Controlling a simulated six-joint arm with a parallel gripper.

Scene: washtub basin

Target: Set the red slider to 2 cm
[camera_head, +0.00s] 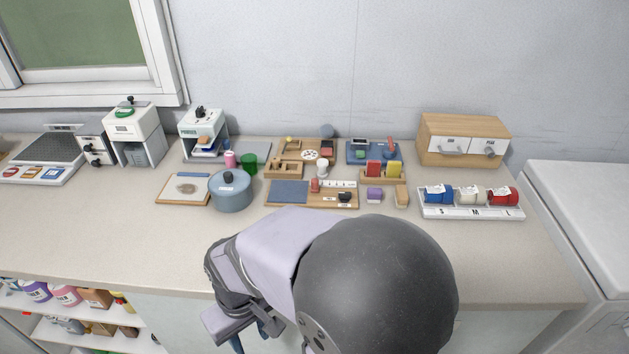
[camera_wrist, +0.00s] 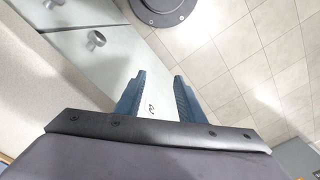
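The red slider (camera_head: 315,185) is a small red block on a wooden board (camera_head: 330,206) in the middle of the counter. It stands at the left end of a white strip with marks (camera_head: 338,184); the marks are too small to read. My gripper (camera_wrist: 159,76) is open and empty in the wrist view, its two blue fingers apart. In the head view it hangs low at the counter's front edge, partly hidden by my arm, well apart from the slider. The slider does not show in the wrist view.
On the same board are a blue panel (camera_head: 289,192) and a black knob (camera_head: 345,196). Behind are wooden trays and blocks. The front counter strip (camera_head: 120,235) is clear.

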